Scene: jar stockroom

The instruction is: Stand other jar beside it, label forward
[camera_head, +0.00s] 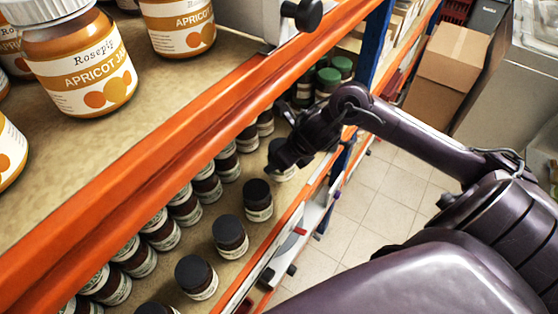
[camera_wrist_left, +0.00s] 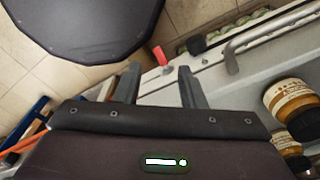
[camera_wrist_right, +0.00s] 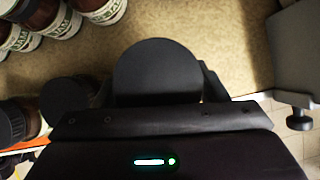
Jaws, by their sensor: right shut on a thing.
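My right gripper (camera_head: 281,158) reaches over the lower shelf and is shut on a dark jar (camera_head: 284,175) with a black lid and pale label. In the right wrist view the black lid (camera_wrist_right: 157,72) fills the space between the fingers; the label is hidden there. I cannot tell whether the held jar touches the shelf. A similar black-lidded jar (camera_head: 257,200) stands nearest to it along the front edge, its pale label facing the front. My left gripper (camera_wrist_left: 159,75) is open and empty in the left wrist view, out of the head view.
More jars (camera_head: 230,236) stand along the front edge, with dense rows behind. Green-lidded jars (camera_head: 328,83) are beyond my right gripper. An orange beam (camera_head: 180,150) and the upper shelf of apricot jars (camera_head: 82,62) overhang the left. A grey bracket (camera_wrist_right: 300,50) stands right in the right wrist view.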

